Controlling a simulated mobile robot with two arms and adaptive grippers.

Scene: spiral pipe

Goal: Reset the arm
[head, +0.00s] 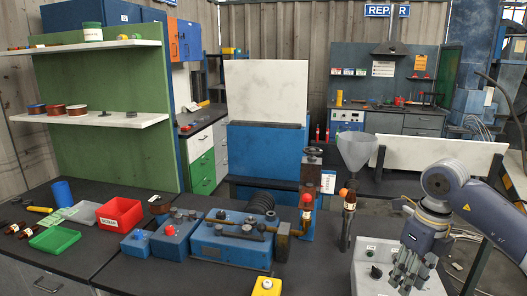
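My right gripper (408,271) is at the lower right, pointing down over a light grey box with a black knob (376,272). Its fingers look dark and close together, and I cannot tell whether they are open or shut. No object shows clearly in it. My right arm (480,205) comes in from the right edge. My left gripper is not in view. A grey funnel (356,150) stands upright behind the box.
A red bin (120,214), a green tray (54,239) and several small tools lie on the left bench. Two blue boxes with knobs (174,238) sit beside the machine. A green shelf panel (108,120) stands behind. A white board (438,156) stands behind my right arm.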

